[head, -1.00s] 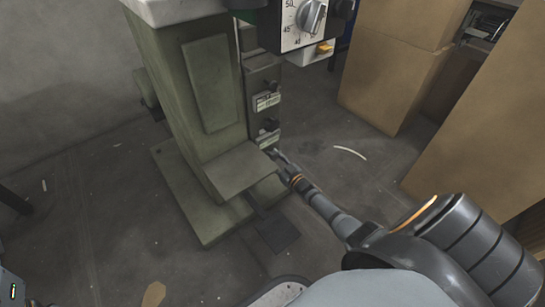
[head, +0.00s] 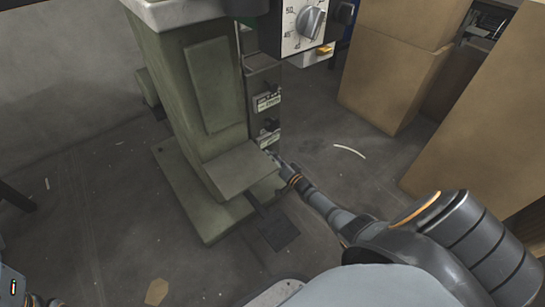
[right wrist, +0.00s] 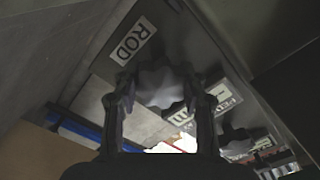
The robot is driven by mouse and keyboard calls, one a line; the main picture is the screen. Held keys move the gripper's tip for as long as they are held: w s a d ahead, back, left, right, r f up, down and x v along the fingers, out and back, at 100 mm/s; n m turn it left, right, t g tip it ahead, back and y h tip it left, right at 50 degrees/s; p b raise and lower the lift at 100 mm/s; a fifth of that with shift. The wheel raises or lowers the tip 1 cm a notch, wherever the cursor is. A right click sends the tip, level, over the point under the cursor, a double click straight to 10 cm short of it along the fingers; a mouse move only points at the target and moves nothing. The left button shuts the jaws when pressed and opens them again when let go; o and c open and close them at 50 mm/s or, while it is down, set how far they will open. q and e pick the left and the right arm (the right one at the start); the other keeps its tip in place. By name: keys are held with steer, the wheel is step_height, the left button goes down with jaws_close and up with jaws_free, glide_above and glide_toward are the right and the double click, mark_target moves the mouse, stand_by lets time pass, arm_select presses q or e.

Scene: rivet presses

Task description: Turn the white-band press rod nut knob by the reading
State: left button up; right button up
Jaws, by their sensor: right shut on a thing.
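The green press (head: 190,110) stands left of centre in the head view. A narrow dark side panel with small labels (head: 266,102) runs down its right side. My right gripper (head: 272,155) reaches the lower end of that panel and is small there. In the right wrist view my right gripper (right wrist: 160,100) is shut on a dark lobed knob (right wrist: 161,84), one finger on each side. A plate reading ROD (right wrist: 134,40) sits beside the knob. The knob's angle and any white band cannot be made out.
A dial box (head: 303,25) with a grey knob and an orange tab hangs above the panel. A foot pedal (head: 276,232) lies on the floor by the press base. Cardboard boxes (head: 395,80) stand at the right. A second dark knob (right wrist: 238,138) shows in the wrist view.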

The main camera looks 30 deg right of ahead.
steer(key=shift+m, duration=1)
steer(key=o, duration=1.2)
steer(key=shift+c, duration=0.2)
steer(key=s, duration=1.2)
steer(key=shift+d, duration=0.45)
steer(key=shift+s+f, duration=0.1)
